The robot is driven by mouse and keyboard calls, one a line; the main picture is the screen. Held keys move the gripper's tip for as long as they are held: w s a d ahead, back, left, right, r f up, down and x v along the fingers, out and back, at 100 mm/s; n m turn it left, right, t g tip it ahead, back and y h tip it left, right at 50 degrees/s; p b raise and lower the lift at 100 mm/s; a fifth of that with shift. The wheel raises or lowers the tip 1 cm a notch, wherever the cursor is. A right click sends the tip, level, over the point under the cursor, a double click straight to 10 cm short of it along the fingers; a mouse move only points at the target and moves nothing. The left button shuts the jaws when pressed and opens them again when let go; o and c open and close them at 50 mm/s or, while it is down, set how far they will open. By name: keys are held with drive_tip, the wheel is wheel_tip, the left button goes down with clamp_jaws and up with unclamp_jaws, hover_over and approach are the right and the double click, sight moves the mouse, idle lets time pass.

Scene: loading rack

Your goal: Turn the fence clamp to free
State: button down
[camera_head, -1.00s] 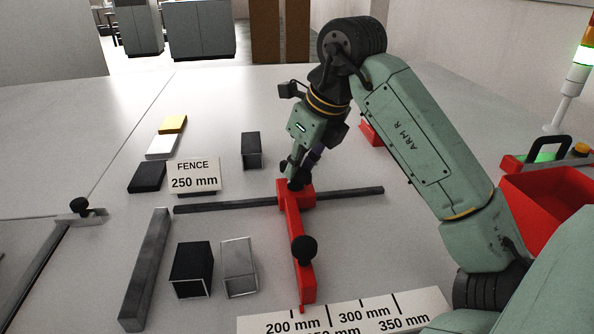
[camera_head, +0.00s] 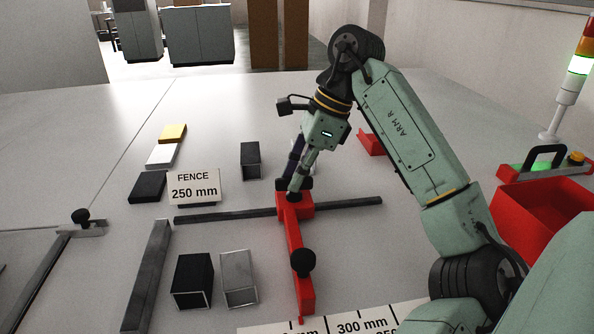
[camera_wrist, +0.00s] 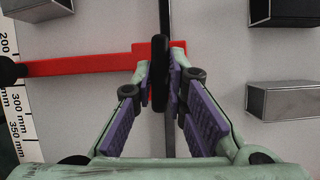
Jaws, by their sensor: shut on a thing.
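The red fence (camera_head: 296,240) lies across a dark rail (camera_head: 235,214), with a black ball knob (camera_head: 303,262) on its near part. The black fence clamp handle (camera_wrist: 160,72) stands between my fingers at the fence's rail end in the wrist view. My gripper (camera_head: 294,188) points down at this clamp and is shut on it. In the wrist view the purple-padded fingers of my gripper (camera_wrist: 160,85) press on both sides of the handle. In the head view the fingers mostly hide the clamp. Whether the clamp is locked or free cannot be told.
A ruler plate (camera_head: 345,322) lies at the front, by the fence's tip. A sign reading 250 mm (camera_head: 194,187) and several blocks stand left of the fence. A red bin (camera_head: 545,212) is at the right. A long grey bar (camera_head: 148,275) lies left.

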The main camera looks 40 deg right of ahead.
drive_tip(key=shift+n, duration=0.4)
drive_tip(key=c, duration=1.6)
unclamp_jaws()
drive_tip(key=shift+r, duration=0.1)
drive_tip(key=v, duration=1.2)
drive_tip(key=shift+w, duration=0.2)
